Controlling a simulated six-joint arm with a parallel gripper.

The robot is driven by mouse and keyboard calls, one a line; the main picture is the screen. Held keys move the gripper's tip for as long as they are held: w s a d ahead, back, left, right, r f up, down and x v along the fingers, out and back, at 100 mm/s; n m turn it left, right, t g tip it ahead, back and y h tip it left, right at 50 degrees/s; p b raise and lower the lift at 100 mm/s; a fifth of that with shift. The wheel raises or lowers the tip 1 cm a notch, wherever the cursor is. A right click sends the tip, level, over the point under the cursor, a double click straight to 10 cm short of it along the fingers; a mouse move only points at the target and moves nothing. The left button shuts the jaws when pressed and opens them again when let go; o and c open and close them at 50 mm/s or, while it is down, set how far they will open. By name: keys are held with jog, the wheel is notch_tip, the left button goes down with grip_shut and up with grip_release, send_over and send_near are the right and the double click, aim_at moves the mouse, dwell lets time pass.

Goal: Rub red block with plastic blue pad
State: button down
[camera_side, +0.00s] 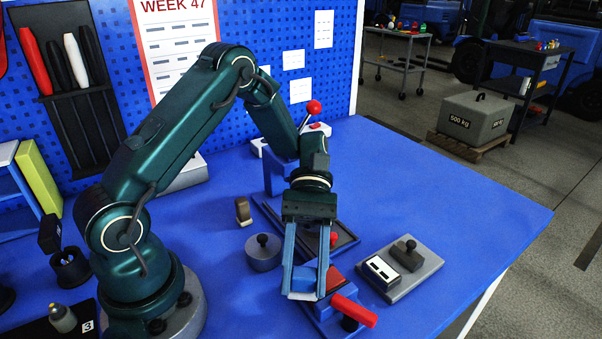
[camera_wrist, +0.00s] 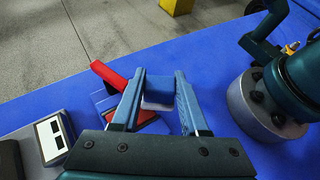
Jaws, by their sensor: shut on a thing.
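My gripper (camera_side: 305,287) points down and is shut on a blue pad (camera_side: 304,279) with a pale underside. The pad also shows between the fingers in the wrist view (camera_wrist: 158,90). A red block (camera_side: 335,281) sits on a blue vise-like fixture (camera_side: 334,306), just right of the pad in the side view. The finger partly hides the block there. In the wrist view only a red sliver (camera_wrist: 144,117) shows beside the left finger. I cannot tell whether the pad touches the block.
A red handle (camera_side: 354,310) sticks out of the fixture's front. A grey plate with dark blocks (camera_side: 405,284) lies to the right. A grey round weight with a black knob (camera_side: 262,257) stands to the left. A dark tray (camera_side: 346,241) lies behind. The table's right side is clear.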

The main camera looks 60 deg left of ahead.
jog(key=shift+w+r, duration=0.1)
jog(key=shift+r, duration=3.9)
